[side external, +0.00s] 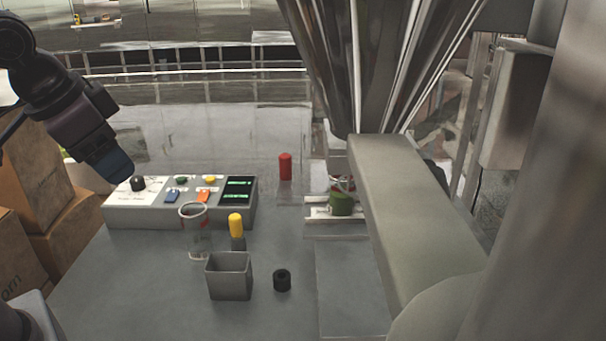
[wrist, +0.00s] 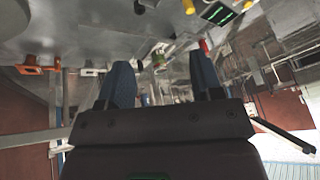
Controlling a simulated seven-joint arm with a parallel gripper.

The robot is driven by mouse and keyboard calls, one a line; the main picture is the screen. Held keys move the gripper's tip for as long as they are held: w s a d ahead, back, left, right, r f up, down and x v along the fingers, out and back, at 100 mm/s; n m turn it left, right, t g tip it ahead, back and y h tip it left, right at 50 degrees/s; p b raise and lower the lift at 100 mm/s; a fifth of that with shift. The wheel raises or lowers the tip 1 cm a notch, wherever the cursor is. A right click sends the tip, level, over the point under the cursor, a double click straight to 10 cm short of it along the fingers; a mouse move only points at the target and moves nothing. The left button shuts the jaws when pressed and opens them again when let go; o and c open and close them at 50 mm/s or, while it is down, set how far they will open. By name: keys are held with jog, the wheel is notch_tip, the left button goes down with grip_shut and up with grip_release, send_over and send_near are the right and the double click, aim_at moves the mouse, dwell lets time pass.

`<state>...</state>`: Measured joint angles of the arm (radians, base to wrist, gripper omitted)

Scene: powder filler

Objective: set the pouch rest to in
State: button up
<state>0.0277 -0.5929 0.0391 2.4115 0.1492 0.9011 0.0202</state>
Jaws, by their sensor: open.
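Below the large shiny funnel (side external: 325,60), white rails (side external: 320,213) carry a small green cylinder (side external: 341,204). This may be the pouch rest, but I cannot tell its in or out setting. The grey housing partly hides that area. My gripper (side external: 116,176) is at the left, above the left end of the control box (side external: 180,215) and close to its black dial (side external: 138,183). In the wrist view my gripper (wrist: 163,78) shows two dark blue fingers spread apart with nothing held between them.
Cardboard boxes (side external: 40,165) are at the left. A large pale housing (side external: 415,220) blocks the right.

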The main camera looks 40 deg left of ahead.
jog(key=w+a+f+m+g+y, duration=0.25)
jog(key=w+a+m+y, duration=0.2)
jog(key=w+a, duration=0.55)
jog(key=m+t+y, duration=0.7)
jog(key=m+t, duration=0.4)
jog(key=m, duration=1.1)
send_near(286, 154)
jog(key=shift+n+g, duration=0.25)
jog(key=x, duration=0.9)
jog(key=shift+w+a+f, duration=0.15)
jog(key=shift+w+a, duration=0.05)
jog(key=shift+x, duration=0.8)
grip_shut()
